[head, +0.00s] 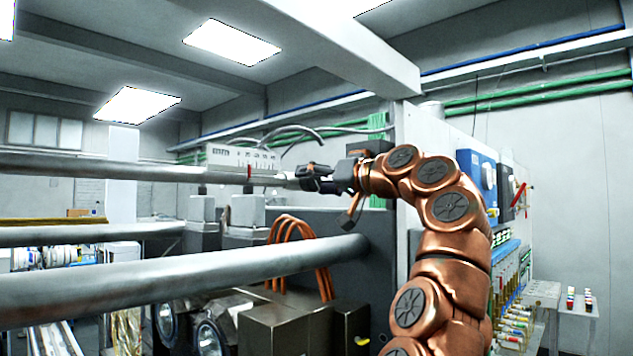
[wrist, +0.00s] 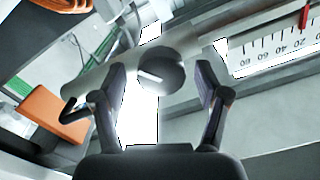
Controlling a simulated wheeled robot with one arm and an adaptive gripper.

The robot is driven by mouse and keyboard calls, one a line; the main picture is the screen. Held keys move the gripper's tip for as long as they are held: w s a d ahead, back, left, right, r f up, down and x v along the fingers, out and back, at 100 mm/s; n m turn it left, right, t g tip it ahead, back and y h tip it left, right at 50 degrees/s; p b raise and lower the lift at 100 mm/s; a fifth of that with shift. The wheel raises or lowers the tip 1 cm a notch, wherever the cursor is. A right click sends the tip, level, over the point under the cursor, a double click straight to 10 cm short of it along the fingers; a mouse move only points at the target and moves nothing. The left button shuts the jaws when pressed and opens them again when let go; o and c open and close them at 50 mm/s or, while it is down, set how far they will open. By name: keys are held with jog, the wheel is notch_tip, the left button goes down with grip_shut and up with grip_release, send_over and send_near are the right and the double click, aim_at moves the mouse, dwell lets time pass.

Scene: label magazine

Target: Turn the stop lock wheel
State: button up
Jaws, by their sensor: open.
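In the wrist view, a round dark grey wheel (wrist: 158,80) with a pale slot or mark on its face sits on a grey bar (wrist: 90,77); it looks like the stop lock wheel. My gripper (wrist: 162,70) is open, one finger on each side of the wheel, with a visible gap to it on both sides. I cannot tell whether the fingertips reach its depth. In the head view my gripper (head: 305,178) is at the right end of the upper bar (head: 120,170); the wheel cannot be made out there.
A white scale (wrist: 275,50) with a red pointer (wrist: 305,16) is right of the fingers in the wrist view. The head view shows a grey box (head: 243,157) left of my gripper, orange hoses (head: 300,250) below and a thick lower bar (head: 180,275).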

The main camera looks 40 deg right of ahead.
jog(key=shift+s, duration=0.1)
jog(key=shift+s+r, duration=0.15)
jog(key=shift+s, duration=0.2)
jog(key=v, duration=1.1)
jog(key=shift+d, duration=0.15)
